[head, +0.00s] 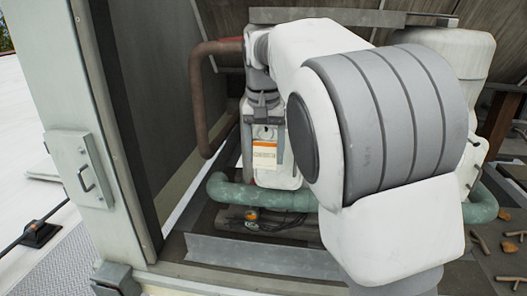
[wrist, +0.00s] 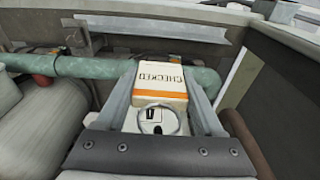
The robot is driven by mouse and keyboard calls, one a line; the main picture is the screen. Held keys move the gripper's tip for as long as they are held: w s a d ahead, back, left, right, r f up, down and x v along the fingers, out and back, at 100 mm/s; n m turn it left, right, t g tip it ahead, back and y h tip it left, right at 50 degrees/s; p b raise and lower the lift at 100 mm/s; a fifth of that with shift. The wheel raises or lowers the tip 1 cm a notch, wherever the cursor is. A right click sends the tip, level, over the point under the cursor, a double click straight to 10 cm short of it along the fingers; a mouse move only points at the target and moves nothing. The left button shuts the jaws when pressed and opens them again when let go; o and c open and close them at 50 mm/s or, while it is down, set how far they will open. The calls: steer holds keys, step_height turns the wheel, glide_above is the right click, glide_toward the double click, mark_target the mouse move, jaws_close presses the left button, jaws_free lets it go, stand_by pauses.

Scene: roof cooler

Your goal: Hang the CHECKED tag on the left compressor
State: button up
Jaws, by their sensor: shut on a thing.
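The CHECKED tag (head: 264,157) is white with an orange band and hangs upright below my gripper (head: 264,145). In the wrist view the tag (wrist: 161,78) shows its printed word between the two grey fingers of my gripper (wrist: 160,98), which are shut on it. A round metal ring (wrist: 157,119) shows at its near end. The white left compressor (head: 275,181) stands directly behind the tag in the head view. Its upper part is hidden by my arm, and I cannot tell whether the tag touches it. The white right compressor (head: 452,52) is partly covered by my arm.
A red-brown pipe (head: 199,92) rises left of my gripper. A teal pipe (head: 230,192) runs low across the front. An open panel door (head: 85,150) with a handle stands at the left. Loose brown pieces (head: 508,243) lie at lower right.

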steer(key=shift+w+d+p, duration=0.15)
steer(key=shift+w+p, duration=0.25)
steer(key=shift+w, duration=0.35)
steer(key=shift+w+d+p, duration=0.15)
steer(key=shift+w+p, duration=0.25)
steer(key=shift+w, duration=0.35)
steer(key=shift+w+d+f+p, duration=0.1)
steer(key=shift+w+f+p, duration=0.25)
steer(key=shift+w+f, duration=0.2)
steer(key=shift+f, duration=0.1)
steer(key=o, duration=1.4)
steer(key=r, duration=0.5)
steer(key=s+r+p, duration=0.1)
steer(key=r, duration=0.5)
steer(key=s+r+p, duration=0.1)
steer(key=r, duration=0.5)
steer(key=shift+a+r, duration=0.15)
steer(key=shift+a, duration=0.05)
